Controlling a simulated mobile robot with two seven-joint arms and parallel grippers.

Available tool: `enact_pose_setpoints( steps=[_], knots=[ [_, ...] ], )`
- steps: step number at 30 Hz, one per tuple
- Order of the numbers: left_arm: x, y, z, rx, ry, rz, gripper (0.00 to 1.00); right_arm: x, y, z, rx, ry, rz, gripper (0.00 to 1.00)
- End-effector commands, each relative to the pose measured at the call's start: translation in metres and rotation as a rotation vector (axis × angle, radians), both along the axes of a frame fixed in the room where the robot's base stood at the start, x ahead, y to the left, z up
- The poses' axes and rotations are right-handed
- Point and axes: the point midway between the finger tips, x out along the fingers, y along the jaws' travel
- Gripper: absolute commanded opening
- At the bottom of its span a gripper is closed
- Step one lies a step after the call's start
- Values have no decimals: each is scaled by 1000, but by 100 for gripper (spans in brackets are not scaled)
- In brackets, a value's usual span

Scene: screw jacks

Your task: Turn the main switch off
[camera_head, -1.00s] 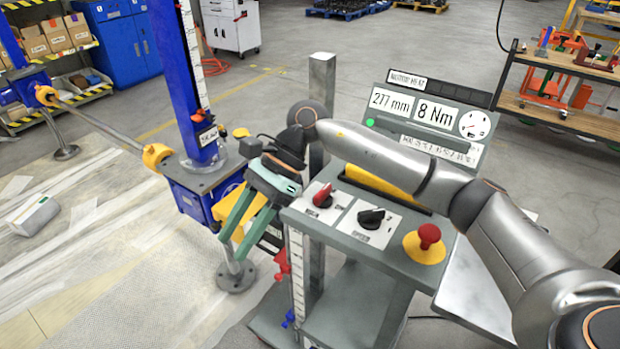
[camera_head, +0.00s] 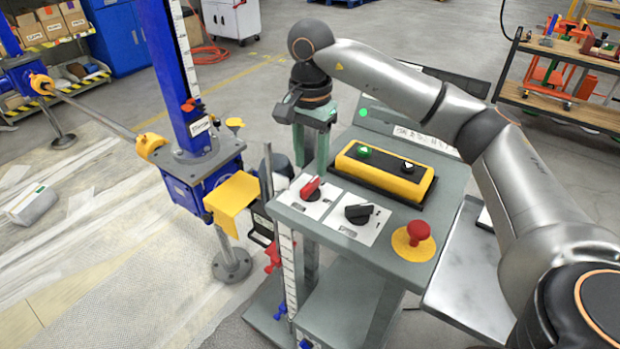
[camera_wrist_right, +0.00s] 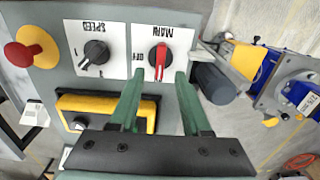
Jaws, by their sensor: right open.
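The main switch (camera_head: 310,189) is a red knob on a white plate at the left of the grey control panel's top. In the right wrist view the red knob (camera_wrist_right: 160,56) stands upright in the picture on its plate marked MAIN and OFF. My right gripper (camera_head: 312,165) points down behind the switch, open and empty. In the wrist view its green fingers (camera_wrist_right: 159,84) are spread, with the red knob between and beyond their tips; contact cannot be told. My left gripper is out of view.
Beside the switch sit a black SPEED knob (camera_head: 358,212) and a red emergency button (camera_head: 418,231). A yellow button box (camera_head: 385,174) lies behind them. The blue screw jack (camera_head: 203,172) with a yellow plate (camera_head: 232,196) stands close to the panel's left.

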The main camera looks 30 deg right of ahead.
Motion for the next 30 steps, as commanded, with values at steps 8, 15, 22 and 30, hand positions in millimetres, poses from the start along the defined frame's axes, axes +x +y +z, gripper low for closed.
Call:
enact_pose_setpoints(
  steps=[8,15,22,30],
  knots=[
    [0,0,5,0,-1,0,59,-1,0,-43,1,1,1,48],
    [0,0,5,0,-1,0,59,0,0,-53,1,-1,1,48],
    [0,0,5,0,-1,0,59,0,0,-53,1,-1,1,43],
    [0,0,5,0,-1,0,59,0,1,-53,2,-1,1,13]
  ],
)
